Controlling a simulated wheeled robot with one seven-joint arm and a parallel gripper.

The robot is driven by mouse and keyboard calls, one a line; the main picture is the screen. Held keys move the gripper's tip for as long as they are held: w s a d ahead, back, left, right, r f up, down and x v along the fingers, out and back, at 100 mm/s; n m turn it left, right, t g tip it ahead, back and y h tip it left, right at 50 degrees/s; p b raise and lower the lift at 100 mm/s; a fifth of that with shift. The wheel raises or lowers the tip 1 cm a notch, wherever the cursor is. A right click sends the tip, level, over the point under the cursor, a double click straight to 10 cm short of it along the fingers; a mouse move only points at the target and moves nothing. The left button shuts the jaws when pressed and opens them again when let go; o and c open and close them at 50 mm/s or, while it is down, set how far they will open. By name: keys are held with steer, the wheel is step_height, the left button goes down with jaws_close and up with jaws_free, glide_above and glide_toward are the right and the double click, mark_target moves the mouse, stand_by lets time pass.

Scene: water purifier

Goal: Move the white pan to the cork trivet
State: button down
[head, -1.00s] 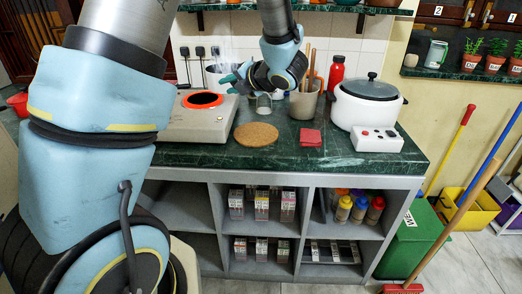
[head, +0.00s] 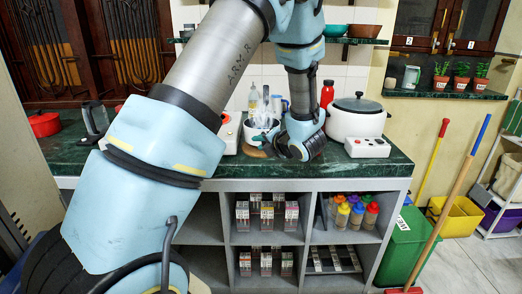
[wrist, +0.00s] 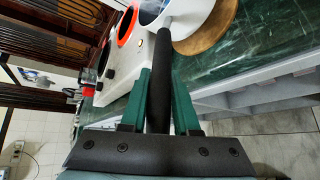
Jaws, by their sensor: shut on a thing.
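The white pan (head: 254,132) is on the counter side of my gripper in the head view, with faint steam above it. It also shows at the top of the wrist view (wrist: 206,14). My gripper (wrist: 161,74) is shut on the pan's black handle (wrist: 160,95), which lies between the green fingers. In the head view my gripper (head: 280,148) is right of the pan, its fingers hard to make out. The cork trivet (wrist: 214,38) lies under or just beneath the pan, partly covered; I cannot tell whether they touch.
The burner unit with its red ring (wrist: 126,26) is left of the trivet in the wrist view. A white cooker (head: 354,122) with a dark lid and a red bottle (head: 327,93) stand to the right. The counter's front edge is close.

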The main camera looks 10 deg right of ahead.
steer(key=shift+w+f, duration=0.1)
steer(key=shift+f, duration=1.3)
steer(key=c, duration=0.7)
jaws_free()
steer(key=shift+o, duration=0.2)
steer(key=b+v, duration=0.2)
steer(key=v, duration=1)
